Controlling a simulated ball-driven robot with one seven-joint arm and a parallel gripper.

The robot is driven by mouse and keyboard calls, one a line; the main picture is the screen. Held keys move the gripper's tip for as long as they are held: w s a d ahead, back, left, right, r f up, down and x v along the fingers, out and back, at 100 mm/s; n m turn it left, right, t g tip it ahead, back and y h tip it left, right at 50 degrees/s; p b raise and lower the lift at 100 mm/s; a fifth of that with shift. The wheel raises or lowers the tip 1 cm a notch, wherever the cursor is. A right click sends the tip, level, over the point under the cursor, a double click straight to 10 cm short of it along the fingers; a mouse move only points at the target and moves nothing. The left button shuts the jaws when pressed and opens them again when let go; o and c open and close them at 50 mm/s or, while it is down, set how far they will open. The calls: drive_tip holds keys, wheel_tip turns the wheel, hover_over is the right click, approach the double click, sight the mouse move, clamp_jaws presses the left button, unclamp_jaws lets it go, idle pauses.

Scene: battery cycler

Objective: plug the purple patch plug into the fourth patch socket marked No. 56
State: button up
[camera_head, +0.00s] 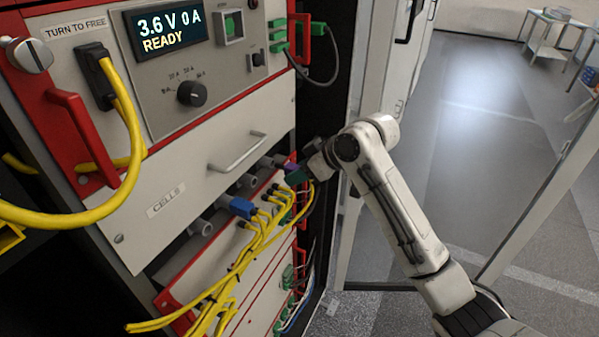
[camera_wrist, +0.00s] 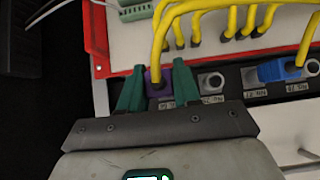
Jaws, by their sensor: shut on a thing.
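The purple patch plug (camera_wrist: 157,82) is between the two green fingers of my gripper (camera_wrist: 158,92) in the wrist view, with a yellow cable running up from it. The plug (camera_head: 291,167) also shows small in the head view, at the far end of the socket row beside my gripper (camera_head: 299,176). My gripper is shut on it. The plug is in line with the row and covers the socket behind it; I cannot tell how deep it sits. A label (camera_wrist: 166,105) below it is partly hidden and unreadable. Next to it is an empty grey socket (camera_wrist: 211,82).
A blue plug (camera_wrist: 279,70) sits farther along the row, also seen in the head view (camera_head: 241,207). Yellow cables (camera_head: 262,232) hang close in front of the lower panel. A drawer handle (camera_head: 237,151) projects above the row. Open floor (camera_head: 480,130) lies at right.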

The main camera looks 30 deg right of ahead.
sight(290, 165)
drive_tip(key=shift+w+a, duration=0.6)
drive_tip(key=shift+w, duration=0.2)
drive_tip(key=shift+w+a, duration=0.55)
drive_tip(key=shift+w, duration=0.2)
idle(2.5)
drive_tip(key=o, duration=0.9)
drive_tip(key=b+v, duration=0.1)
drive_tip(key=v, duration=1)
drive_tip(key=s+a+f+m+g+h, duration=0.1)
drive_tip(key=s+a+f+m, duration=0.2)
drive_tip(key=s+f, duration=0.7)
drive_tip(key=s+a+f+m+g+h, duration=0.1)
drive_tip(key=s+a+f+m+g, duration=0.15)
drive_tip(key=s+f, duration=0.75)
drive_tip(key=s+d+f+g+h, duration=0.1)
drive_tip(key=s+f, duration=0.3)
drive_tip(key=s, duration=0.2)
drive_tip(key=s+d+f+m+g+h, duration=0.1)
drive_tip(key=s+d+f, duration=0.1)
drive_tip(key=s+f, duration=0.2)
drive_tip(key=s+d+f+m+g+h, duration=0.1)
drive_tip(key=s+f, duration=0.3)
drive_tip(key=s, duration=0.5)
drive_tip(key=shift+s+d+h, duration=0.1)
drive_tip(key=shift+d+h, duration=0.2)
drive_tip(key=shift+h, duration=0.1)
